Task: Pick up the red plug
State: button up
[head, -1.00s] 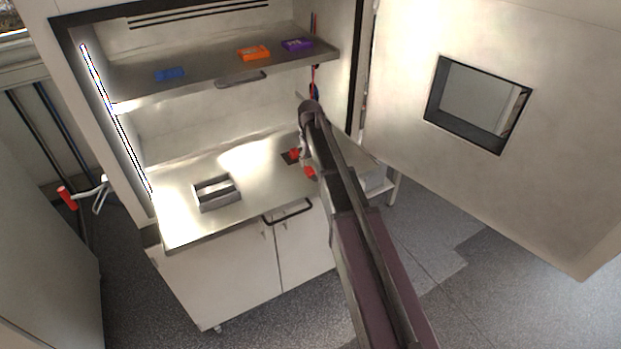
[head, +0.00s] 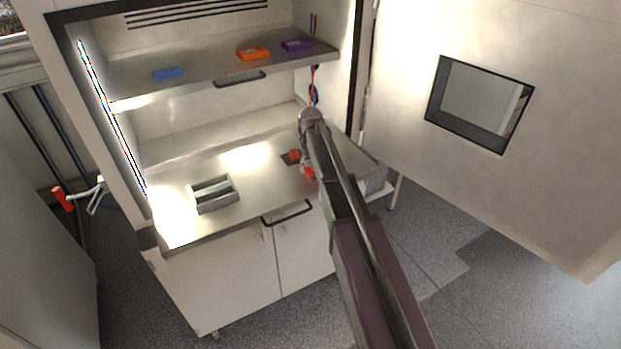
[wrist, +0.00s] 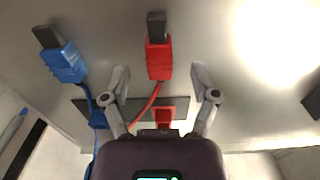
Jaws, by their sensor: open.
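The red plug (wrist: 159,58) with a dark end shows in the wrist view, over a grey metal surface, with a red cord running down from it. My gripper (wrist: 160,76) is open, with one finger on each side of the plug's lower part and visible gaps to both. No contact shows. In the head view my gripper (head: 306,161) points down over the right part of the counter and is partly hidden by my arm. Two small red pieces (head: 294,155) (head: 309,174) show beside it; I cannot tell which is the plug.
A blue plug (wrist: 66,63) with a blue cord lies left of my gripper. A red piece (wrist: 164,115) sits on a dark strip near the wrist. A metal tray (head: 214,207) stands on the counter (head: 255,190). The shelf above holds blue, orange and purple items. The cabinet door stands open right.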

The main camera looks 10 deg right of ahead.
aim_at(310, 172)
jog(key=shift+f+b, duration=1.35)
jog(key=shift+f, duration=0.25)
grip_shut()
